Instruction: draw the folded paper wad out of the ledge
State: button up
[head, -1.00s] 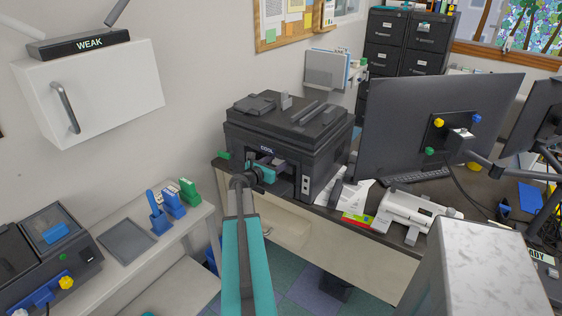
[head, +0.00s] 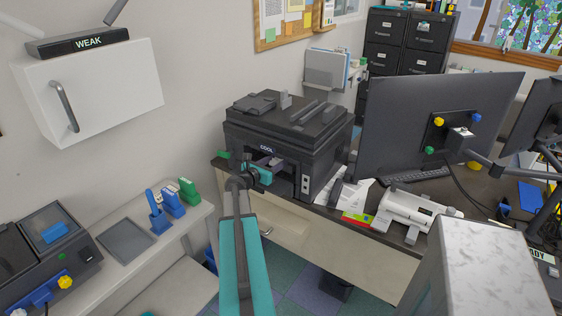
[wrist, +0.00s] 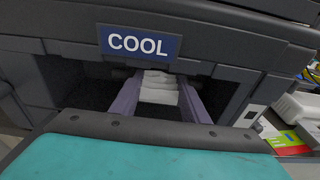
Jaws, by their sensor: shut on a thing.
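The folded paper wad (wrist: 158,88) is white with stacked folds. In the wrist view it sits between the two fingers of my gripper (wrist: 158,97), inside the dark opening under the COOL label (wrist: 139,43). My gripper is shut on the wad. In the head view my gripper (head: 272,162) reaches into the front opening of the dark copier (head: 290,135), and the wad cannot be made out there.
The copier stands on a desk (head: 345,228) against the wall. A large monitor (head: 435,125) and a white device (head: 410,208) are to its right. A side table (head: 145,250) with blue and green holders is at the left. A white wall cabinet (head: 95,90) hangs above it.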

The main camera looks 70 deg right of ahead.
jog(key=shift+b+v, duration=0.35)
jog(key=shift+v, duration=1.55)
jog(key=shift+a+f, duration=0.1)
jog(key=shift+f+b+v, duration=0.2)
jog(key=shift+b+v, duration=0.15)
jog(key=shift+v, duration=0.95)
jog(key=shift+f+b+v, duration=0.2)
jog(key=shift+b+v, duration=0.15)
jog(key=shift+v, duration=0.95)
